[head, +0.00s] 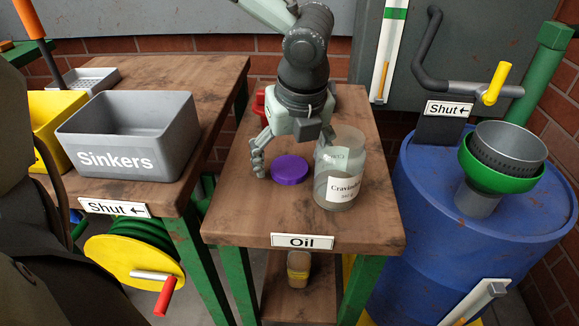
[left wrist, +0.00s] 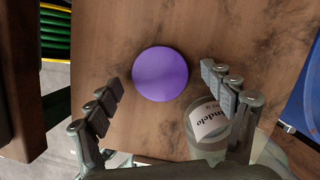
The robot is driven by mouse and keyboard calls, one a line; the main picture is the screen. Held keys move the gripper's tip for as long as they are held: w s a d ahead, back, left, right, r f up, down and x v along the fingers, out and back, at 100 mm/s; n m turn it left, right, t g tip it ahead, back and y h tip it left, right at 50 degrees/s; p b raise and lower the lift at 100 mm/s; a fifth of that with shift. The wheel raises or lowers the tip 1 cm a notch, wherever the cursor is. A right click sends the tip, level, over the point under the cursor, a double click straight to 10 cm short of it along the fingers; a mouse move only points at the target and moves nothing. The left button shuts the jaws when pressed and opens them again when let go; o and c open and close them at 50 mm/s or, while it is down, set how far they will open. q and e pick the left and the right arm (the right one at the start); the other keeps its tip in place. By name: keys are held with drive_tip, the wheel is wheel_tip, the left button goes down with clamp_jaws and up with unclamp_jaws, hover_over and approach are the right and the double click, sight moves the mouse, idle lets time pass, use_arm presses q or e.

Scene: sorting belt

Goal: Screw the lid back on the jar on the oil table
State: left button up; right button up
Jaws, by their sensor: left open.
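The purple lid (head: 290,170) lies flat on the oil table (head: 225,215), left of the jar. The clear jar (head: 343,192) stands upright with its mouth uncovered and a white label on its front. My left gripper (head: 292,154) is open above and behind the lid, pointing down, one finger left of the lid and the other close to the jar's left side. In the left wrist view, the lid (left wrist: 160,74) shows between the fingers, and the jar (left wrist: 207,118) is partly hidden behind the right finger. I cannot tell whether that finger touches the jar. My right gripper is not in view.
A grey bin marked Sinkers (head: 130,135) stands on the left table. A red object (head: 259,103) is partly hidden behind my left gripper. A blue drum (head: 480,230) with a funnel stands at right. The front of the oil table is clear.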

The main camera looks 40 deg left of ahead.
sight(291, 169)
use_arm(q)
drive_tip(key=c, duration=0.7)
drive_tip(key=shift+c, duration=0.2)
drive_tip(key=shift+r, duration=0.55)
wheel_tip(291, 169, up, 17)
drive_tip(key=p, duration=0.4)
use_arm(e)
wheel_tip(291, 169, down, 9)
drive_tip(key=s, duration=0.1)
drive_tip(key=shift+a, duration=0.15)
